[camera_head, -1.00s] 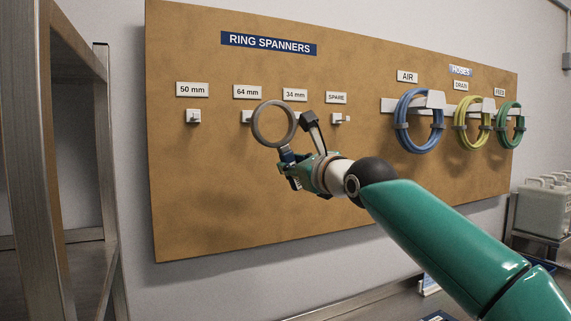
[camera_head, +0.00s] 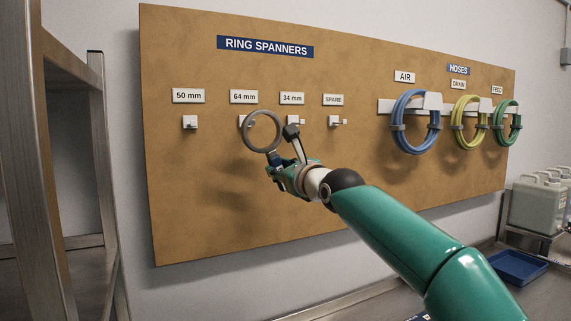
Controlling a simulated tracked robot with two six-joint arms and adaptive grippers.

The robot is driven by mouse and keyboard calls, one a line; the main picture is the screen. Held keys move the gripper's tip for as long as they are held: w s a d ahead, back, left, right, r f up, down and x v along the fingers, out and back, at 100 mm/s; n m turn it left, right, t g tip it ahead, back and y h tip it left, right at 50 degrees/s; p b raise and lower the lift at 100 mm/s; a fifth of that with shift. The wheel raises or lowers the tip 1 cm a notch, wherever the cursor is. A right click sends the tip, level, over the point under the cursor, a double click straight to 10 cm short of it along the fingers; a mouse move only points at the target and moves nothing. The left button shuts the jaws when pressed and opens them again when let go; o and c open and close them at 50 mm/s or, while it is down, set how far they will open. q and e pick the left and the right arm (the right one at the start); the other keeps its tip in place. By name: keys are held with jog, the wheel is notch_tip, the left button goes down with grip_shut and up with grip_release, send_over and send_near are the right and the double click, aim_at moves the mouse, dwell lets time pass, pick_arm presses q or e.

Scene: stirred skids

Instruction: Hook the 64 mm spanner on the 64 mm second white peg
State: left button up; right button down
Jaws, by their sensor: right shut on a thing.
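The 64 mm spanner, a grey ring (camera_head: 249,146), stands upright in front of the board, with its lower end at my right gripper (camera_head: 281,149). My right gripper is shut on it. The 64 mm peg (camera_head: 242,120), second from the left, is a white block under the "64 mm" label (camera_head: 243,97). The left rim of the ring crosses in front of this peg and hides part of it. I cannot tell whether the ring touches the peg or is around it. My left gripper is not in view.
The white 50 mm peg (camera_head: 190,122), 34 mm peg (camera_head: 296,119) and spare peg (camera_head: 336,120) are bare. A blue hose (camera_head: 396,135), yellow hose (camera_head: 457,132) and green hose (camera_head: 498,130) hang to the right. A metal rack (camera_head: 98,150) stands at the left.

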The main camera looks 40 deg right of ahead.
jog(key=shift+p+x, duration=1.15)
jog(key=shift+x, duration=0.35)
jog(key=w, duration=0.1)
jog(key=w+f, duration=0.1)
jog(key=w+p, duration=0.1)
jog(key=shift+d+f, duration=0.3)
jog(key=shift+d, duration=0.1)
jog(key=shift+f, duration=0.15)
jog(key=c, duration=0.8)
grip_release()
jog(key=shift+o, duration=0.2)
jog(key=shift+s, duration=0.15)
jog(key=v, duration=0.7)
